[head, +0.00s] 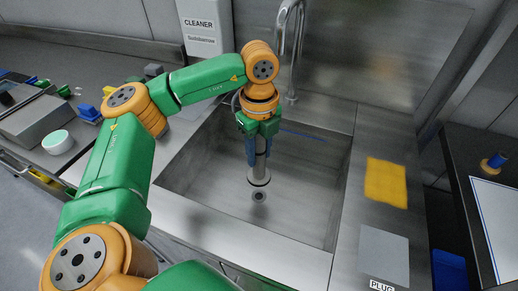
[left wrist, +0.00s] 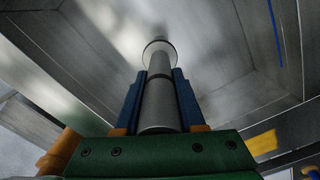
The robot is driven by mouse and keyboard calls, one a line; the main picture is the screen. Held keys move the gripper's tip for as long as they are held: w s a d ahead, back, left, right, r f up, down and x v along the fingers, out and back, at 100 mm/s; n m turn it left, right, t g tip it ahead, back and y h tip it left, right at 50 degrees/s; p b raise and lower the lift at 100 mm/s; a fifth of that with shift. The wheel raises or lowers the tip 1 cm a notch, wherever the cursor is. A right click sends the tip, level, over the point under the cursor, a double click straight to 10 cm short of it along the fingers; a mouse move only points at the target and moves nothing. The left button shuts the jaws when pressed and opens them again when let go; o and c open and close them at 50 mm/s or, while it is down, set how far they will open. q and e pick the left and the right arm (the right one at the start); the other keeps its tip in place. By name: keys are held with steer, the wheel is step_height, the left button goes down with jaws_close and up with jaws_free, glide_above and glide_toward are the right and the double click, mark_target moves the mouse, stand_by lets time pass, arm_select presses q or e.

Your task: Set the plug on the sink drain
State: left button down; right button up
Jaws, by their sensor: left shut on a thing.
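The plug (head: 259,176) is a grey cylinder with a wide round flange at its lower end. My left gripper (head: 257,157) is shut on its upper shaft and holds it upright inside the sink (head: 310,205). The sink drain (head: 259,196) is a small dark ringed hole in the sink floor, just below the flange in the head view. The flange looks apart from the drain; the exact gap is hard to tell. In the left wrist view the plug (left wrist: 158,105) stands between the blue fingers of the left gripper (left wrist: 157,90), pointing away. My right gripper is not in view.
A faucet (head: 290,50) rises behind the sink and a white cleaner container (head: 203,30) stands at the back left. A yellow cloth (head: 386,182) and a grey plate (head: 384,252) by a "PLUG" label (head: 381,286) lie on the right counter. The sink floor around the drain is clear.

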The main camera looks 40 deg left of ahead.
mark_target(259, 177)
arm_select(q)
step_height(259, 177, down, 6)
steer(key=b, duration=0.4)
steer(key=shift+f+b, duration=1.45)
steer(key=shift+f, duration=0.1)
steer(key=shift+f, duration=0.1)
steer(key=shift+c, duration=0.2)
jaws_free()
stand_by(0.4)
step_height(259, 177, up, 21)
steer(key=p, duration=1.8)
